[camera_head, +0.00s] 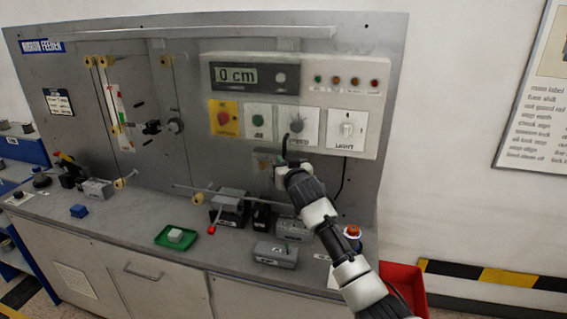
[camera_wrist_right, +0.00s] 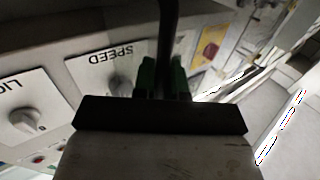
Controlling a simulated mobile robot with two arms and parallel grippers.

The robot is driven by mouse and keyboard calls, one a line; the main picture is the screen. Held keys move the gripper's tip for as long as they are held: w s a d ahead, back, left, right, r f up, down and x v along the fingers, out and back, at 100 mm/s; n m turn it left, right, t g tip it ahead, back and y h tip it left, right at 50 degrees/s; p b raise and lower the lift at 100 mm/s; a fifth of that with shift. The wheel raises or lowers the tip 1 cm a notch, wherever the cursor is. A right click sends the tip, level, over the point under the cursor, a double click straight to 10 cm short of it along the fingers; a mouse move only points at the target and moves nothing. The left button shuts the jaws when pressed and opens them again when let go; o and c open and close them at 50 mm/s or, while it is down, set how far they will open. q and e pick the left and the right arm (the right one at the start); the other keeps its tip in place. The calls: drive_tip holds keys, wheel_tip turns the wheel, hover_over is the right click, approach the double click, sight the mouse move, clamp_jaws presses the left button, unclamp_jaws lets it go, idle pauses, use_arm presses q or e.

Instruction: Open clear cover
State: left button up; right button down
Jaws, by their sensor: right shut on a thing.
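My right gripper (camera_head: 283,162) is at the feeder panel, just below the speed knob (camera_head: 297,124). It is shut on a dark, curved handle-like bar (camera_head: 286,143). In the right wrist view the dark bar (camera_wrist_right: 169,35) stands between the green fingertips (camera_wrist_right: 163,78). The clear cover is hard to make out. A faint see-through sheet seems to lie over the panel, with a pale rail (camera_head: 200,32) along the top. I cannot tell for sure whether the bar belongs to it. My left gripper is not in view.
A control box (camera_head: 345,85) with a display reading 0 cm and several switches is beside my gripper. Below, the bench holds a green tray (camera_head: 163,240), grey blocks (camera_head: 275,254) and a red-tipped lever (camera_head: 211,229). A red bin (camera_head: 408,280) stands at the right.

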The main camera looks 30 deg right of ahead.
drive_tip(key=c, duration=1.2)
unclamp_jaws()
drive_tip(key=b+v, duration=0.3)
drive_tip(key=v, duration=0.7)
drive_tip(key=shift+s, duration=0.35)
drive_tip(key=shift+a, duration=0.1)
